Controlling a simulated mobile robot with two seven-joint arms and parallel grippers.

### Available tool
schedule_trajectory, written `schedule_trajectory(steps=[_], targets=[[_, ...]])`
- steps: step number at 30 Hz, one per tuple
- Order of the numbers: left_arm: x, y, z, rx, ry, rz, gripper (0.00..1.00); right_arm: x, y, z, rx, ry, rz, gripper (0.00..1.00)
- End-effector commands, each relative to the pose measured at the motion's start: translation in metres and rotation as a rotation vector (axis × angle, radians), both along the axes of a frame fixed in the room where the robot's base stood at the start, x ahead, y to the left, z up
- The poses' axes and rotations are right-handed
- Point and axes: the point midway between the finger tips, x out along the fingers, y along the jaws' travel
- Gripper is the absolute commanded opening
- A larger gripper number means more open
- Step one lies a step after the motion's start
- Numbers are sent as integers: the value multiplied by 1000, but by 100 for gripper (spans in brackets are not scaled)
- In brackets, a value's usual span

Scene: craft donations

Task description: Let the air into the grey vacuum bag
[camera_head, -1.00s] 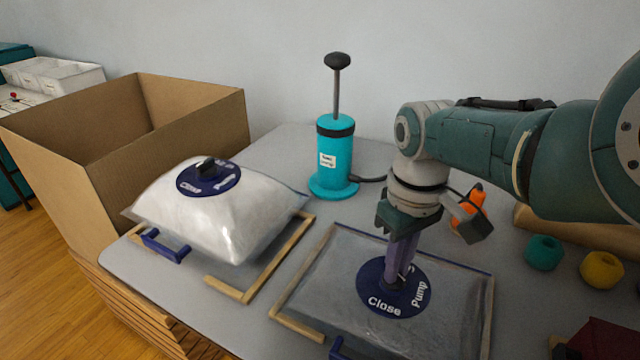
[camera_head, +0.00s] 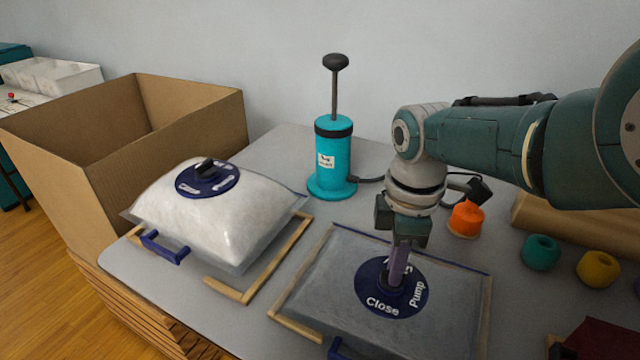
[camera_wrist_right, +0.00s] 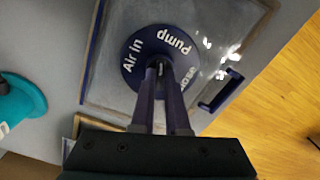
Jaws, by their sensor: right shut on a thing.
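The grey vacuum bag (camera_head: 325,275) lies flat in a wooden frame at front right. Its round dark blue valve plate (camera_head: 372,302) reads "Close" and "Pump"; the right wrist view also shows the plate (camera_wrist_right: 131,72) with "Air in". My right gripper (camera_head: 391,287) points down at the plate's middle and is shut on the valve knob (camera_wrist_right: 158,67), which is mostly hidden between the fingers. I cannot tell which word the knob points to. My left gripper is not in view.
A puffed white bag (camera_head: 235,225) with a similar valve lies in a frame at left. A turquoise pump (camera_head: 334,165) stands behind. An open cardboard box (camera_head: 60,190) is at far left. Orange (camera_head: 466,220), teal (camera_head: 541,252) and yellow (camera_head: 598,268) items sit at right.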

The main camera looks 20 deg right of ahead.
Motion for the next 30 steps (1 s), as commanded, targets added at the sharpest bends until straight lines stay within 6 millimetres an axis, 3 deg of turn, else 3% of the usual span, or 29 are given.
schedule_trajectory(steps=[30], targets=[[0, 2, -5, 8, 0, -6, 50, 0, -1, 0, -1, 0, 945, 0]])
